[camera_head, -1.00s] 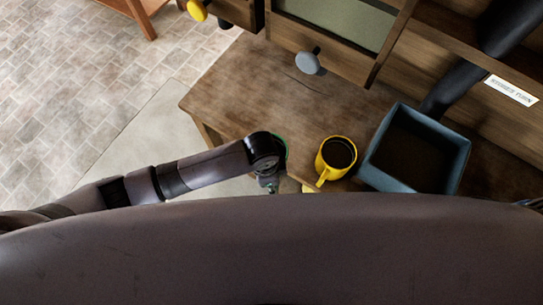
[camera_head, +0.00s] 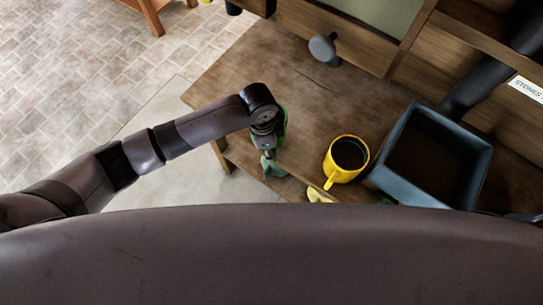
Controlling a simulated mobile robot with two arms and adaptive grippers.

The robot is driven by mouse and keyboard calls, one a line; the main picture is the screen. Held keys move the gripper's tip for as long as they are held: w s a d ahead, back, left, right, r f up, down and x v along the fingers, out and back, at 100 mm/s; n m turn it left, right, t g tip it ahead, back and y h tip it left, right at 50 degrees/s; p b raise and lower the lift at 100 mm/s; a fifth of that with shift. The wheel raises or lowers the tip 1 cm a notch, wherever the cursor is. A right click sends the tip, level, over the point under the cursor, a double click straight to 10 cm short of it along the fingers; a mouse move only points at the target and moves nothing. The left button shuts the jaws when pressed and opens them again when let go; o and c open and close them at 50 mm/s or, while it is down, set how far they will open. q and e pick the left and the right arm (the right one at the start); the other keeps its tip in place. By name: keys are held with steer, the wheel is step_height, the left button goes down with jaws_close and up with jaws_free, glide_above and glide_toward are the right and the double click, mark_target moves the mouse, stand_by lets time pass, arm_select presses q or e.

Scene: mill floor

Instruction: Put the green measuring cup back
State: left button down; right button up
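The green measuring cup (camera_head: 283,120) shows in part behind my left wrist, over the front left part of the wooden table (camera_head: 225,110). A green piece also shows below the wrist, by the fingers. My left gripper (camera_head: 268,157) points down at the cup and appears shut on it, though the wrist hides most of the cup and the grip. A yellow cup (camera_head: 338,172) with dark contents stands upright to the right, apart from the gripper.
A blue-grey open box (camera_head: 478,172) stands right of the yellow cup. A small yellow piece (camera_head: 318,195) shows at the table's front edge, partly hidden. A cabinet with a grey knob (camera_head: 322,47) stands behind. The table's left part is clear.

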arm_select(q)
steer(key=w+b, duration=0.1)
steer(key=w, duration=0.1)
steer(key=w+b, duration=0.2)
steer(key=w+a+f+b, duration=0.1)
steer(key=w+b, duration=0.1)
steer(key=shift+w, duration=0.3)
steer(key=shift+s+f, duration=0.1)
steer(key=shift+f, duration=0.55)
steer(key=c, duration=0.9)
jaws_free()
steer(key=shift+r, duration=0.1)
steer(key=r, duration=0.7)
steer(key=a+r, duration=0.1)
steer(key=r, duration=0.3)
steer(key=shift+a+r, duration=0.1)
steer(key=shift+r, duration=0.25)
